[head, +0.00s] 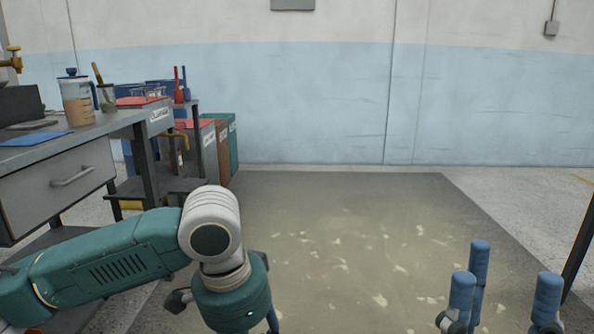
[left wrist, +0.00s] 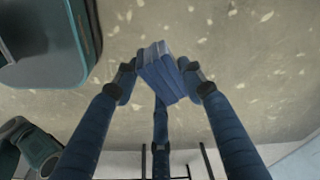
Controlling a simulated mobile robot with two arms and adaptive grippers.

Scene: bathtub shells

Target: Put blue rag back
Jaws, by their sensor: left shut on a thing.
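The blue rag (left wrist: 156,70) is a folded, layered blue bundle in the left wrist view. My left gripper (left wrist: 160,86) is shut on it, with blue fingers pressing from both sides and a third finger below. In the head view my left arm hides most of that gripper, and the rag does not show there. My right gripper (head: 507,280) is at the bottom right of the head view, its blue fingers spread apart with nothing between them.
A workbench (head: 95,130) with a drawer stands at the left. On it are a flat blue sheet (head: 36,139) and a measuring jug (head: 76,98). Labelled bins (head: 222,148) stand beyond it. The stained floor mat (head: 330,210) is clear in the middle.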

